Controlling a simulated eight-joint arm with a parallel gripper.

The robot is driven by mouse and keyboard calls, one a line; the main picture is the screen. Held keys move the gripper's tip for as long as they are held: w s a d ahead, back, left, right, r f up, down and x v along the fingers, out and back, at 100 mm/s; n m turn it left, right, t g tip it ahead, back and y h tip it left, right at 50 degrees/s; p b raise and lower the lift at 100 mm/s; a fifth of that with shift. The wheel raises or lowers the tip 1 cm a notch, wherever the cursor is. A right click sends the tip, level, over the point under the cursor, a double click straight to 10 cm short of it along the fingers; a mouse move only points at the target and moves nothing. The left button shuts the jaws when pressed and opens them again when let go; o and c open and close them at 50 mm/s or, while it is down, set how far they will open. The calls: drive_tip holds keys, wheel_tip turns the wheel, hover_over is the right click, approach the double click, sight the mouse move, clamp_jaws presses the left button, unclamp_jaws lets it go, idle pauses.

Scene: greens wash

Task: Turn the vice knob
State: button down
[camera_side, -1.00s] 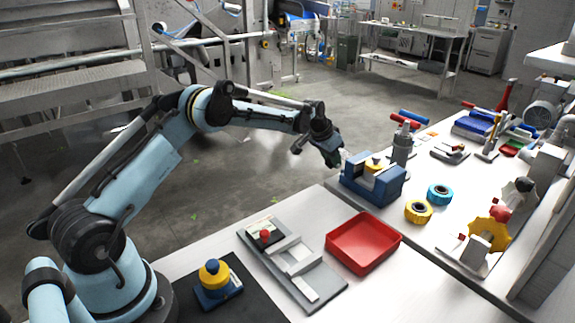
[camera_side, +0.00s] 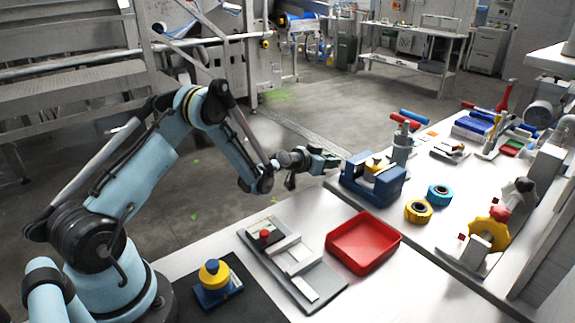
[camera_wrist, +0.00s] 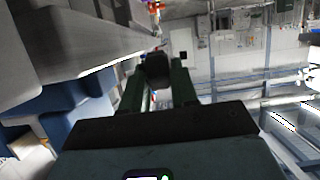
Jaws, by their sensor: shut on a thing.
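The blue vice (camera_side: 375,191) stands near the left edge of the far bench, with a yellow part (camera_side: 376,165) between its jaws. It also shows as a large blue shape at the left of the wrist view (camera_wrist: 75,97). The dark round vice knob (camera_wrist: 157,68) sits between my fingers in the wrist view. My gripper (camera_side: 337,161) lies nearly level at the vice's left end, shut on the knob; its fingers (camera_wrist: 157,85) flank it. In the side view the knob is too small or hidden to make out.
A grey cylindrical fixture (camera_side: 402,148) stands just behind the vice. A red tray (camera_side: 363,243) and a grey slotted plate (camera_side: 292,262) lie in front. Yellow (camera_side: 418,212) and blue (camera_side: 440,194) rings lie to the right. Open floor is left of the vice.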

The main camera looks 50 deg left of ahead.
drive_tip(key=shift+t, duration=0.9)
drive_tip(key=c, duration=1)
unclamp_jaws()
drive_tip(key=shift+o, duration=0.2)
drive_tip(key=shift+s, duration=0.15)
drive_tip(key=s+r, duration=0.4)
drive_tip(key=r, duration=0.4)
drive_tip(key=shift+s, duration=0.3)
